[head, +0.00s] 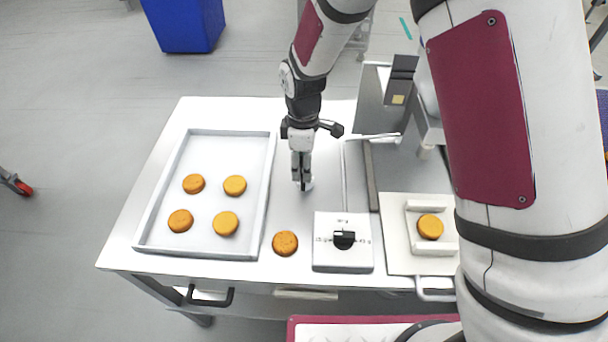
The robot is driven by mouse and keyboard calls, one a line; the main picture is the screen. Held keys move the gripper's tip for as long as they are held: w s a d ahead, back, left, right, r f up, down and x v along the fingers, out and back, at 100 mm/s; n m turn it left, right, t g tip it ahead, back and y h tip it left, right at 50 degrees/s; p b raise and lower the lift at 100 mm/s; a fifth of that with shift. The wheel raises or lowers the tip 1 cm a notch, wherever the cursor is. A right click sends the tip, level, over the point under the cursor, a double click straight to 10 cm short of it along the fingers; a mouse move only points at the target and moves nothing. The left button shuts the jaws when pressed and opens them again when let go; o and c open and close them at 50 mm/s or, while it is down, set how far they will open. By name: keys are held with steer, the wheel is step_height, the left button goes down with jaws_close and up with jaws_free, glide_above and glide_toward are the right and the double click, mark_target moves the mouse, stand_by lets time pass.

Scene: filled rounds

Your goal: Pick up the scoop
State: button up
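My gripper (302,184) points straight down over the white table, between the tray and the dial box. Its fingers look close together, but the frame is too small to show whether they are shut or slightly apart. A small pale piece (309,184) shows at the fingertips; it may be part of the scoop, but I cannot tell. No scoop is clearly visible elsewhere.
Left of my gripper is a grey tray (147,238) with several orange rounds. One round (285,243) lies on the table (140,240). A dial box (330,262) and a pale board (397,262) holding a round (430,227) stand right. A grey machine (372,110) stands behind.

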steer(key=shift+f, duration=0.35)
steer(key=shift+c, duration=0.6)
jaws_close()
step_height(320, 180, up, 10)
steer(key=shift+r+b, duration=0.1)
steer(key=shift+b, duration=0.3)
